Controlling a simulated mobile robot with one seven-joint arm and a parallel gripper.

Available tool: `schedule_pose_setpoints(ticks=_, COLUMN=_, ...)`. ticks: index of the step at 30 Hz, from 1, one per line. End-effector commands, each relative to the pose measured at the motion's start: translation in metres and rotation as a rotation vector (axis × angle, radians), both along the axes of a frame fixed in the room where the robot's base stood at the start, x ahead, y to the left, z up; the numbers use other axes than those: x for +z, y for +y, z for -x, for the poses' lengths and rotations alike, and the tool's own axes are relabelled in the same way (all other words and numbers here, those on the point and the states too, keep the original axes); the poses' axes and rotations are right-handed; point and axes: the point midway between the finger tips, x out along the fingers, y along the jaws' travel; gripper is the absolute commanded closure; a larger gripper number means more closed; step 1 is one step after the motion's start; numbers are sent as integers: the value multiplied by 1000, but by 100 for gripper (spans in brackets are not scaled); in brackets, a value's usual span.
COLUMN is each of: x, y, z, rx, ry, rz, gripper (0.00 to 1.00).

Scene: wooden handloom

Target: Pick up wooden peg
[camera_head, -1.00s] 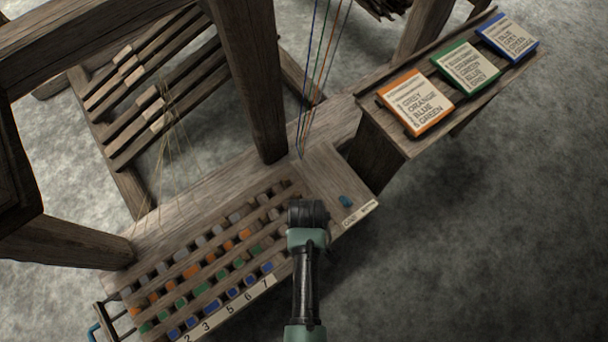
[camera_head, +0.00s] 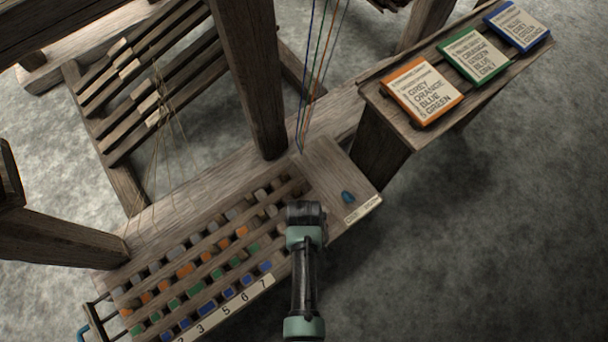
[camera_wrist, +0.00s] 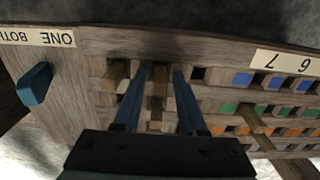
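The bare wooden pegs stand in holes at the right end of a slotted peg board (camera_head: 217,225); one wooden peg (camera_wrist: 157,82) shows in the wrist view. My gripper (camera_wrist: 159,72) has its two blue fingers apart, one on each side of this peg, with visible gaps; I see no contact. Another bare peg (camera_wrist: 116,74) stands just left of the left finger. In the head view, bare pegs (camera_head: 261,195) show left of my wrist, which hides the fingertips.
Grey, orange, green and blue pegs fill the board's rows, above a number strip (camera_head: 235,303). A blue knob (camera_head: 348,197) sits near the board's right end. A thick post (camera_head: 250,80) rises behind. Three framed cards (camera_head: 421,92) lie on a shelf at right.

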Motion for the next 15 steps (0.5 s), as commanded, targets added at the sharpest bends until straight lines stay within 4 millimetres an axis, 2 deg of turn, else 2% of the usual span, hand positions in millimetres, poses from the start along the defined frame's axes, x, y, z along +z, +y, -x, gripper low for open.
schedule_pose_setpoints(ticks=1, x=0, y=0, z=0, rx=0, ry=0, rz=0, gripper=70)
schedule_pose_setpoints(ticks=6, x=0, y=0, z=0, rx=0, ry=0, rz=0, gripper=100)
schedule_pose_setpoints(ticks=15, x=0, y=0, z=0, rx=0, ry=0, rz=0, gripper=100)
